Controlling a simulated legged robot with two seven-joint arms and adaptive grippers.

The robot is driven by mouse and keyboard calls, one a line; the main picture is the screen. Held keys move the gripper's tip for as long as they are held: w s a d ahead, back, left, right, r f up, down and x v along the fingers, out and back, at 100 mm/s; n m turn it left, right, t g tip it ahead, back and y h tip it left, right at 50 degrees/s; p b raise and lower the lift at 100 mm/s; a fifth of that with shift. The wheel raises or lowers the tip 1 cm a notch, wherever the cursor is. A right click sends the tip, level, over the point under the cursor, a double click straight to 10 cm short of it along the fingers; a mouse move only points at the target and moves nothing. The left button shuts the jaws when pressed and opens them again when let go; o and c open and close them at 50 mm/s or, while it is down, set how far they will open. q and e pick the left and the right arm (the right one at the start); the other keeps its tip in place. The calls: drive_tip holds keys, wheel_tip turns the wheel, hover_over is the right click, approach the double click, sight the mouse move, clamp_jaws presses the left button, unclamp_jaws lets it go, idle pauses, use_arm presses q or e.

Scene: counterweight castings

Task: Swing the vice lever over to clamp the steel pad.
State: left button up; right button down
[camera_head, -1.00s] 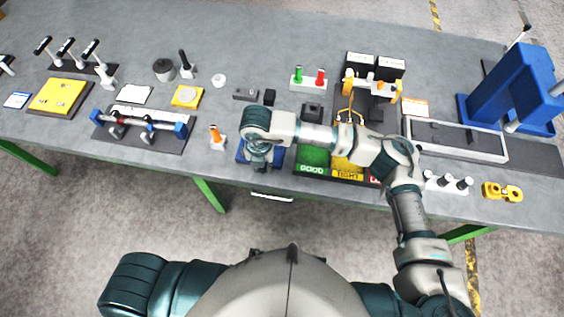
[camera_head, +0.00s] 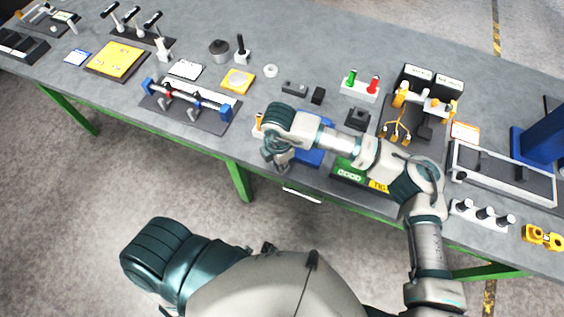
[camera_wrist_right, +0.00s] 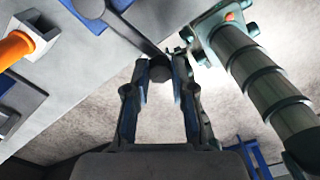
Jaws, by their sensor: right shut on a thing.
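My right gripper (camera_head: 281,163) is at the front edge of the bench, just left of a blue fixture (camera_head: 314,153) that is probably the vice; my wrist hides much of it. In the right wrist view, my right gripper (camera_wrist_right: 159,75) is shut on a dark knob (camera_wrist_right: 160,71), with a finger on each side. A dark bar (camera_wrist_right: 136,35), probably the vice lever, runs from the knob up and left toward blue parts (camera_wrist_right: 84,14). I cannot make out the steel pad. My left gripper is not in view.
An orange-handled tool in a pale holder (camera_wrist_right: 14,47) stands close to the fixture. Green and yellow labelled trays (camera_head: 349,173) lie to its right. A fixture with blue ends (camera_head: 190,101) is to the left. Open floor lies in front of the bench (camera_head: 215,135).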

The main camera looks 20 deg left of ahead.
drive_tip(key=shift+a, duration=0.1)
idle(0.4)
drive_tip(key=c, duration=1)
unclamp_jaws()
drive_tip(key=shift+a, duration=0.15)
drive_tip(key=shift+r, duration=0.1)
drive_tip(key=r, duration=1.1)
drive_tip(key=shift+w+a+r, duration=0.1)
drive_tip(key=shift+a+r, duration=0.1)
drive_tip(key=shift+r, duration=0.15)
